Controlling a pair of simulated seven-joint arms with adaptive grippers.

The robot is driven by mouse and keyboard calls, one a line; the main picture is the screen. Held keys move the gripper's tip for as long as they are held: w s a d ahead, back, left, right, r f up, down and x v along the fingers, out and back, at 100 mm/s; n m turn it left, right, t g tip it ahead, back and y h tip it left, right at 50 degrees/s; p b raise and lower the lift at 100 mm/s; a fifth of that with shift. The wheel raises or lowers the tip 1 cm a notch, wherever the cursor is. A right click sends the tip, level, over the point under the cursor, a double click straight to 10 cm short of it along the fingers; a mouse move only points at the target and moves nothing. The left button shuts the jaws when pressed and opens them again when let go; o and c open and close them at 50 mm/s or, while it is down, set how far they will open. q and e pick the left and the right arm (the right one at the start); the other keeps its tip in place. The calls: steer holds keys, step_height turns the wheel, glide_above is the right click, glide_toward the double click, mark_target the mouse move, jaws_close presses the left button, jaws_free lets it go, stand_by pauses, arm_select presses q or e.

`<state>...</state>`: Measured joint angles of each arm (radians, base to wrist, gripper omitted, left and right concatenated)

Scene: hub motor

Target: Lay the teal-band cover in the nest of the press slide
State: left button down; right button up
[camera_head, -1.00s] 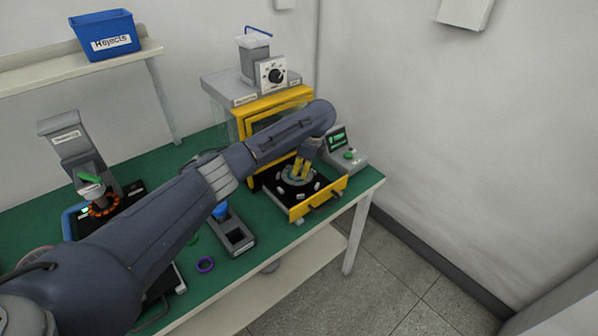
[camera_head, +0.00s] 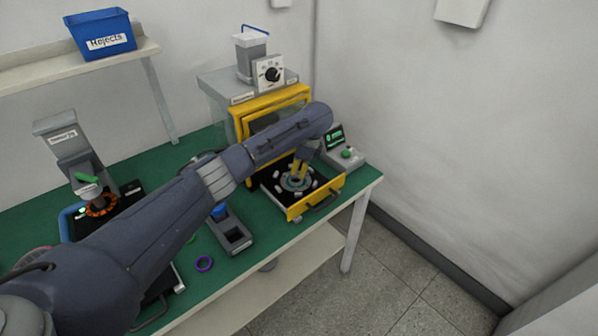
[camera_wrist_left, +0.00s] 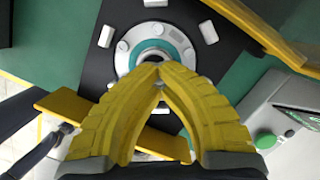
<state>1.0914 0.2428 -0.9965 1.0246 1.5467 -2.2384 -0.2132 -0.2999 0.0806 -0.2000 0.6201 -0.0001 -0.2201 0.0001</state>
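The teal-band cover (camera_head: 297,183) is a grey disc with a teal ring, at the black bed of the pulled-out press slide (camera_head: 317,205). It also shows in the left wrist view (camera_wrist_left: 124,56), its centre close to my fingertips. My left gripper (camera_head: 297,173) points down over it; its yellow fingers (camera_wrist_left: 154,72) come together at the cover's raised centre and look closed on it. The fingers hide the near part of the cover and the nest, so I cannot tell whether it is fully seated. My right gripper is out of view.
The yellow press frame (camera_head: 270,101) stands behind the slide. A control box (camera_head: 345,150) with a green button is at its right. A grey fixture (camera_head: 232,235) and a purple ring (camera_head: 204,264) lie left of the slide. My left arm spans the bench.

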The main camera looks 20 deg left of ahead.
mark_target(305, 179)
arm_select(q)
steer(key=shift+w+a+r, duration=0.25)
steer(key=shift+w+r, duration=0.05)
steer(key=shift+r, duration=0.1)
steer(key=shift+w+a+r, duration=0.2)
steer(key=shift+w+a, duration=0.05)
steer(key=shift+w, duration=0.05)
stand_by(0.8)
steer(key=c, duration=2.1)
jaws_free()
steer(key=o, duration=0.4)
steer(key=v, duration=1.2)
